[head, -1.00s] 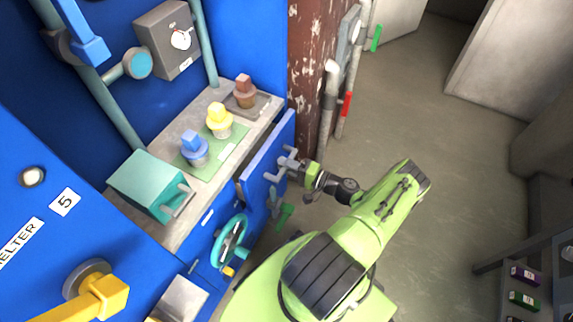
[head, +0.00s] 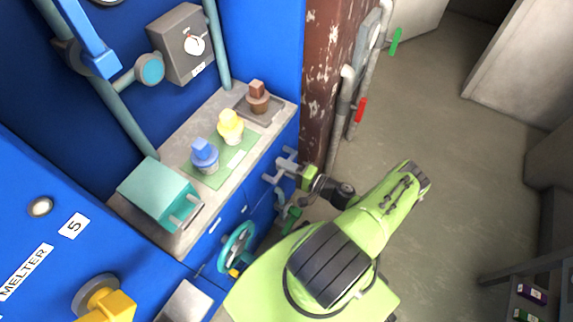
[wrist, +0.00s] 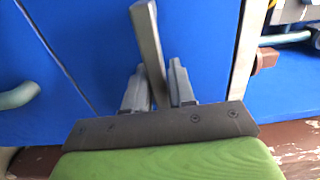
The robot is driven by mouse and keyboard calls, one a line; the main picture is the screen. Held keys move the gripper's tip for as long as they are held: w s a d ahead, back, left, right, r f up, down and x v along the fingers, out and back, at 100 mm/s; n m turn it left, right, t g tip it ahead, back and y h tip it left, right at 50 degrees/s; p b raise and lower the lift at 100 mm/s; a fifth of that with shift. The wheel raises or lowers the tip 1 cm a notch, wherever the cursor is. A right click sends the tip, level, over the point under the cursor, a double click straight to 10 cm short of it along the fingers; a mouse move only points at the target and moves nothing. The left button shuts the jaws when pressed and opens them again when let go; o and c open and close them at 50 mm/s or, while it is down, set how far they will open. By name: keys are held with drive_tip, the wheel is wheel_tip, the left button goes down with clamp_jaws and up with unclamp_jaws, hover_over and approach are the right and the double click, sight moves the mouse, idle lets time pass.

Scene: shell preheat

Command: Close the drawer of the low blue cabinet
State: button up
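The low blue cabinet (head: 206,247) has a grey top and stands left of my arm in the head view. Its drawer front (head: 255,187) looks flush, or nearly flush, with the cabinet's front; any small gap is hidden. In the wrist view, the blue drawer front (wrist: 195,40) fills the middle, with a grey bar handle (wrist: 147,45) standing out towards me. My gripper (head: 283,168) is at the drawer front. In the wrist view, its two fingers (wrist: 158,85) sit snugly on either side of the handle and look shut on it.
A teal box (head: 158,190), a blue-topped piece (head: 205,156), a yellow-topped piece (head: 230,127) and a brown piece (head: 257,98) stand on the cabinet top. A teal handwheel (head: 237,247) is below. A rusty column (head: 325,80) and pipes stand beyond.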

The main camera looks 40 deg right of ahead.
drive_tip(key=shift+o, duration=1.4)
drive_tip(key=shift+w, duration=0.15)
drive_tip(key=v, duration=1.6)
drive_tip(key=shift+p, duration=0.35)
drive_tip(key=shift+a, duration=0.1)
